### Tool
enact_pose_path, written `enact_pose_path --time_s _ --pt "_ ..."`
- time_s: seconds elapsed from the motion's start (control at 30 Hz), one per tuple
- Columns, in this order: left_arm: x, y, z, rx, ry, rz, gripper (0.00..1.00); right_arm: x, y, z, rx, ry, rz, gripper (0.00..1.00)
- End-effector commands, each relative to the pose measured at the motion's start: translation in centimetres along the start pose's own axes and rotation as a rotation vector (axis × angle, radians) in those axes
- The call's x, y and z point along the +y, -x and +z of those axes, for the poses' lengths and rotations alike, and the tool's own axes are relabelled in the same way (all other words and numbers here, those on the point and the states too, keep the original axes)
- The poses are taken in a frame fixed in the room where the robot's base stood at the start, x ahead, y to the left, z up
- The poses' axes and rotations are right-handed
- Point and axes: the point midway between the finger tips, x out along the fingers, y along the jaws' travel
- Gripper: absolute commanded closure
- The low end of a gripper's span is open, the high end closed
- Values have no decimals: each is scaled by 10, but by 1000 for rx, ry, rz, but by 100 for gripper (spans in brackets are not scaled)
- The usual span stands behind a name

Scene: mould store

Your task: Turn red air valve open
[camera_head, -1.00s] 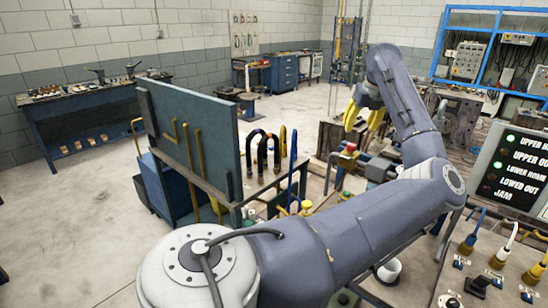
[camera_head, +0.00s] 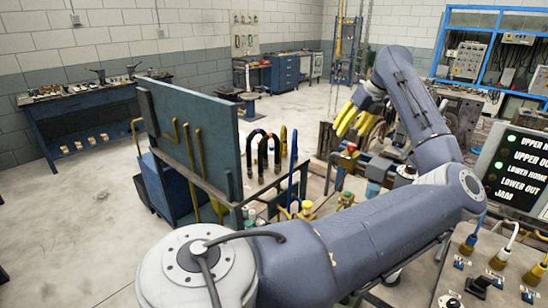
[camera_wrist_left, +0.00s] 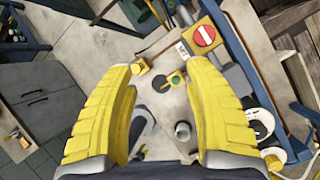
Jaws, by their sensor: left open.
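A small red part on a yellow fitting (camera_head: 350,148) stands on the bench in the middle right of the head view; it looks like the red air valve, but it is too small to be sure. My left gripper (camera_head: 345,119) has yellow fingers and hangs just above and slightly left of it, apart from it. In the left wrist view the two fingers (camera_wrist_left: 163,80) are spread wide with nothing between them. My right gripper is not in view.
An upright blue-green panel (camera_head: 190,135) and bent hoses (camera_head: 265,150) stand left of the fitting. A lit status display (camera_head: 515,170) is at right. The left floor is open.

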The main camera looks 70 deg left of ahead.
Motion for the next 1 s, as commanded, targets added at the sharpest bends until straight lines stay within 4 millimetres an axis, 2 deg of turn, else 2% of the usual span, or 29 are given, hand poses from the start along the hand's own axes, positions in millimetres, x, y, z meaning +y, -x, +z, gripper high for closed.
enact_pose_path --time_s 0.5,1.0 --pt "48 -67 -26 -61 207 279 48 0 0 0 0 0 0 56" --pt "107 -117 -50 -201 400 554 48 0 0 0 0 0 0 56"
